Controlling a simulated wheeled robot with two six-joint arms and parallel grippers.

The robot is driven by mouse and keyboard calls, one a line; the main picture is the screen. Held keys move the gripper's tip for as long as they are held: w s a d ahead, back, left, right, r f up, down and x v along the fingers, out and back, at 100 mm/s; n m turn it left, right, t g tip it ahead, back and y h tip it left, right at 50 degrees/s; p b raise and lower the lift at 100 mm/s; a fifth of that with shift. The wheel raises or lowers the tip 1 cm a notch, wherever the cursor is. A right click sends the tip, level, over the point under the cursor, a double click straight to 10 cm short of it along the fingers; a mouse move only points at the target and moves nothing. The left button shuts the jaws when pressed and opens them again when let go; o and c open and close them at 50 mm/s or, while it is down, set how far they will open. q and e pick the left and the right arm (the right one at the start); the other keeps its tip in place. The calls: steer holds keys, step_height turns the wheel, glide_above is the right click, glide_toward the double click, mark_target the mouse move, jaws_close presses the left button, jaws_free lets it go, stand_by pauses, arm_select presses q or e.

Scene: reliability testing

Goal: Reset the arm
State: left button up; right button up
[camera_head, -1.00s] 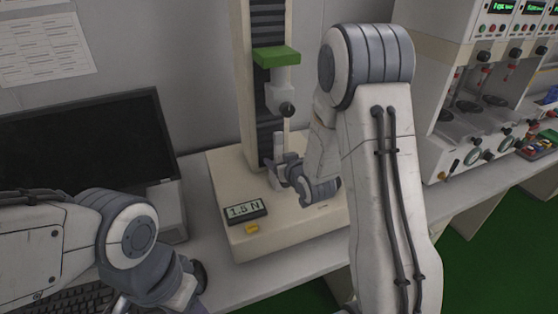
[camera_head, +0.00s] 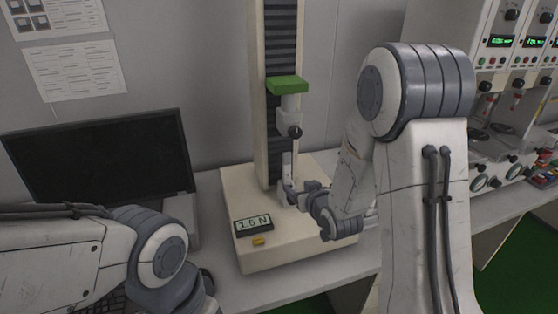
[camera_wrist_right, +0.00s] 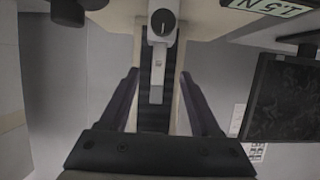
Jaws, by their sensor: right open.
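My right arm reaches to the force tester (camera_head: 262,85), a cream machine with a dark ribbed column. My right gripper (camera_head: 290,192) is at the lower fixture, low over the tester's base (camera_head: 300,250). In the right wrist view its two dark fingers (camera_wrist_right: 160,105) are spread apart. The grey-white fixture (camera_wrist_right: 159,60) shows between them, and I see no clear grip on it. My left arm (camera_head: 75,255) lies across the lower left; its gripper is outside the picture.
A green block (camera_head: 287,86) and a dark ball knob (camera_head: 295,132) are on the column above my right gripper. The base has a display (camera_head: 253,225) and a yellow button (camera_head: 259,241). A black monitor (camera_head: 100,165) stands left, instruments (camera_head: 500,110) right.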

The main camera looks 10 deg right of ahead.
steer(key=s+a+n+g+y, duration=0.1)
steer(key=s+a+n+g, duration=0.1)
steer(key=s+a+g, duration=0.5)
steer(key=s+a+n+g, duration=0.2)
steer(key=s+a, duration=0.6)
steer(key=s, duration=0.6)
steer(key=s+r+n+g+h, duration=0.1)
steer(key=s+g, duration=0.3)
steer(key=s, duration=0.8)
steer(key=shift+s+r+n, duration=0.2)
steer(key=shift+r+n, duration=0.55)
steer(key=shift+n, duration=0.05)
arm_select(q)
steer(key=shift+d, duration=0.15)
arm_select(e)
steer(key=shift+d, duration=0.1)
